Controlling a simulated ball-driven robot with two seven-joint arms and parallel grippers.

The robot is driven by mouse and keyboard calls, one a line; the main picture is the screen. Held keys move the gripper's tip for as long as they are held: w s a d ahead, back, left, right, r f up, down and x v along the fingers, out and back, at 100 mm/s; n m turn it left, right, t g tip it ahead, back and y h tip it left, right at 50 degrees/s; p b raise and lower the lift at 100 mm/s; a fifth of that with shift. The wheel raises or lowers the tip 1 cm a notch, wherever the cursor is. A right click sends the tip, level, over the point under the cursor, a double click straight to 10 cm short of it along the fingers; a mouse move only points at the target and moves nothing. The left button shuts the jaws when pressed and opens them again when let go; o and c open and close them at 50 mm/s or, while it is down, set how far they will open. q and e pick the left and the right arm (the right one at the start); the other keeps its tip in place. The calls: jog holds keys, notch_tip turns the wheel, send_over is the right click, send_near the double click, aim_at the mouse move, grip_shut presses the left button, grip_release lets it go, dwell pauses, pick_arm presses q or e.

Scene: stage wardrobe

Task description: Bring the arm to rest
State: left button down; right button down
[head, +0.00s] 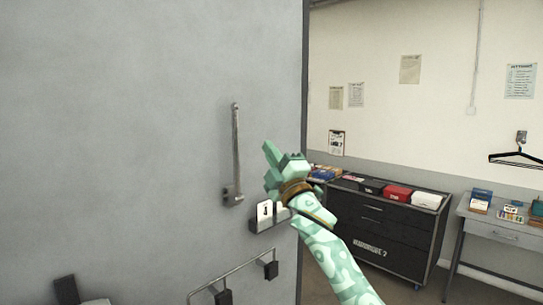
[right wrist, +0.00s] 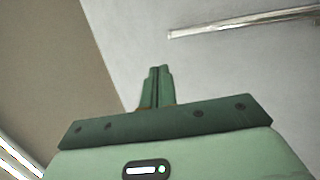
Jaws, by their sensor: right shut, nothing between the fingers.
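My right gripper (head: 268,155) is raised in front of the right edge of a large grey panel (head: 170,120), its arm coming up from the bottom right of the head view. In the right wrist view its two green fingers (right wrist: 155,88) are together and hold nothing. A vertical metal handle (head: 235,155) on the panel is left of the gripper, with a visible gap between them. My left gripper does not show in the head view.
A small card holder (head: 268,217) and a metal rail (head: 240,270) are fixed low on the panel. A black drawer cabinet (head: 375,225) with boxes on top stands behind the arm. A grey table (head: 500,232) is at the far right. A black hanger (head: 515,158) hangs above it.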

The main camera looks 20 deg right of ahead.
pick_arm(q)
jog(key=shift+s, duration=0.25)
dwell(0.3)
